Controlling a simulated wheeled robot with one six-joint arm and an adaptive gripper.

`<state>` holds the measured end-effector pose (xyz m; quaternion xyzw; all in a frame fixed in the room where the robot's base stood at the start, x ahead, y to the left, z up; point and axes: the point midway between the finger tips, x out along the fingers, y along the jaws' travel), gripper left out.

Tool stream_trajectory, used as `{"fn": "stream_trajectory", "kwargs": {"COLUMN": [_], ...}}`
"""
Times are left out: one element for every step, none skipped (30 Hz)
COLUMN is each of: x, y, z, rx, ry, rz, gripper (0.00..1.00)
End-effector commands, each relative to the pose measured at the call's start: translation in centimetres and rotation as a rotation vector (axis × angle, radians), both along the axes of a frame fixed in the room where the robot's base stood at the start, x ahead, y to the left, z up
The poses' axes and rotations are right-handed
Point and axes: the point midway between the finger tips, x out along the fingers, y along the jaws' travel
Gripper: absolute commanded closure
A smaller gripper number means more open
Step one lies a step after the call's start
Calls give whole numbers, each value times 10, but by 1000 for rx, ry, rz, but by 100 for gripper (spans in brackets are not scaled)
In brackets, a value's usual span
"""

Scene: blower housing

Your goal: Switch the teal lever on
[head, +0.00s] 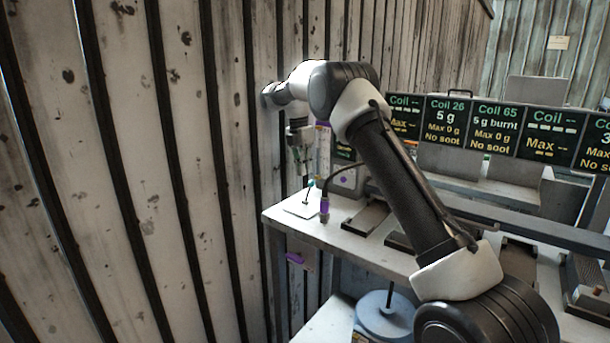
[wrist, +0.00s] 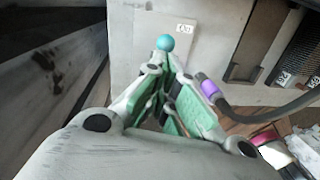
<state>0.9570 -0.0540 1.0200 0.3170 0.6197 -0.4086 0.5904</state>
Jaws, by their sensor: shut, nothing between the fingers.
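The teal lever (head: 310,184) is a thin dark rod with a round teal knob. It rises from a white plate (head: 297,211) at the left end of the grey bench. In the wrist view the teal knob (wrist: 165,43) shows just past my fingertips, with a small white label on the plate beyond it. My gripper (head: 303,174) points down, close to the knob. In the wrist view my gripper (wrist: 165,62) has its green-padded fingers together and empty. I cannot tell whether they touch the knob. The rod is mostly hidden there.
A cable with a purple sleeve (head: 324,206) stands right of the lever; the sleeve also shows in the wrist view (wrist: 208,88). The slatted wall (head: 130,170) is close on the left. Several coil displays (head: 493,127) line the back. A blue-grey disc (head: 383,315) lies below the bench.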

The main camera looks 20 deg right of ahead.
Motion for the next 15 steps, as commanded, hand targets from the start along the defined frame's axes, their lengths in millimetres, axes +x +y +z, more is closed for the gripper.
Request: {"fn": "stream_trajectory", "kwargs": {"x": [2,2,3,3,4,5,5,5,5,5,5,5,5,5,5], "y": [1,2,2,3,3,3,4,4,4,4,4,5,4,5,4], "z": [10,15,21,26,30,35,39,42,45,47,48,50,50,50,50], "rx": [1,1,1,1,1,0,0,0,0,0,0,0,0,0,0], "ry": [-3,-3,-3,-3,-2,-2,-1,-1,-1,-1,0,0,1,1,1], "rz": [0,0,0,0,0,0,0,0,0,0,0,0,0,0,0], "gripper": [100,100,100,100,100,100,100,100,100,100,100,100,100,100,100]}}
